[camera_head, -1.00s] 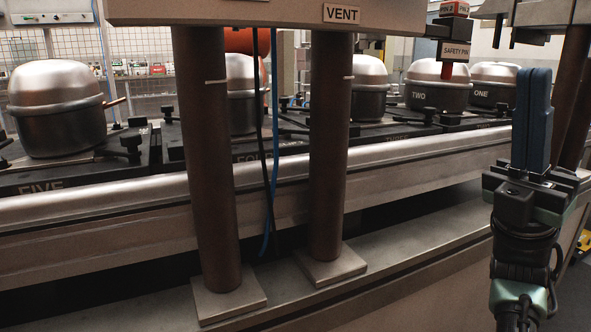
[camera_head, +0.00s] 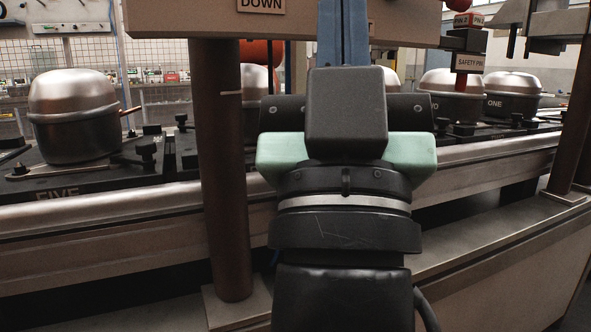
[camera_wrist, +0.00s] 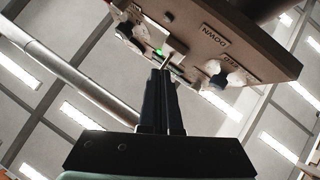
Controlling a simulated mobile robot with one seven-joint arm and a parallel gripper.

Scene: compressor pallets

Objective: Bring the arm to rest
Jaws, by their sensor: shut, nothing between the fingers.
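My gripper (camera_head: 343,35) stands upright in the middle of the head view, close to the camera, with its blue fingers pointing up in front of the beam. In the wrist view my gripper (camera_wrist: 161,80) has its two long fingers side by side, shut and empty. I cannot tell whether the fingertips touch the panel. My wrist hides part of the beam, a post and some compressors.
The beam (camera_head: 180,20) crosses overhead on a brown post (camera_head: 222,180). Compressors (camera_head: 75,115) sit on black pallets along the rail (camera_head: 90,207). Lower right of the head view is clear.

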